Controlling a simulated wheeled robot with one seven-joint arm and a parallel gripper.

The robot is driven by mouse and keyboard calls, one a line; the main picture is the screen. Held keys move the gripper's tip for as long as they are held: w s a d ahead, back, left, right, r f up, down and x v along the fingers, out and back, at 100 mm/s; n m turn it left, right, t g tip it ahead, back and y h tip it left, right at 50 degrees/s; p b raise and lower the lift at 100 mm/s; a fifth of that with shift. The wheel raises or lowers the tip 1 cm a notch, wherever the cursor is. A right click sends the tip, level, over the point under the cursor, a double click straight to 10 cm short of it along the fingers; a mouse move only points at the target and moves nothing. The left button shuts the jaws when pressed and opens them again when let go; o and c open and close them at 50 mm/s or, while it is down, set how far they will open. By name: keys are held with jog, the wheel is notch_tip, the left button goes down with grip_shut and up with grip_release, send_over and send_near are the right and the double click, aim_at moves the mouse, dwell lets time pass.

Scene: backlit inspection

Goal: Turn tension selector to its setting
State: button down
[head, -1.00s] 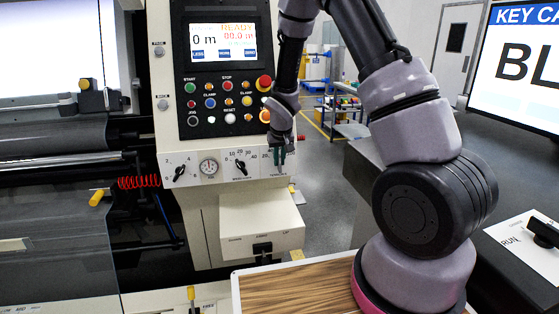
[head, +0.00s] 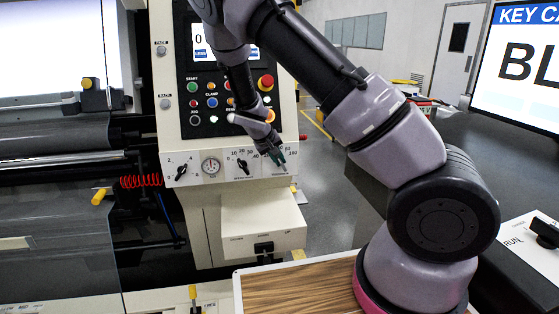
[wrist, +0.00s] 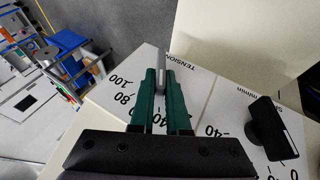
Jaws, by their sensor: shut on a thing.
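The tension selector is the right-hand dial on the white strip under the control panel. The fingers hide the knob in the head view and cover part of the scale, so I cannot read the pointer.
A black m/min knob (wrist: 268,128) sits beside the tension dial; it also shows in the head view (head: 242,167). A white box (head: 262,224) juts out below. A screen (head: 520,65) stands at right.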

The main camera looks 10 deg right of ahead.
dwell(0.4)
jog(key=c, duration=0.9)
grip_release()
jog(key=shift+a, duration=0.1)
jog(key=v, duration=1)
jog(key=shift+s+a+r, duration=0.2)
jog(key=shift+a, duration=0.1)
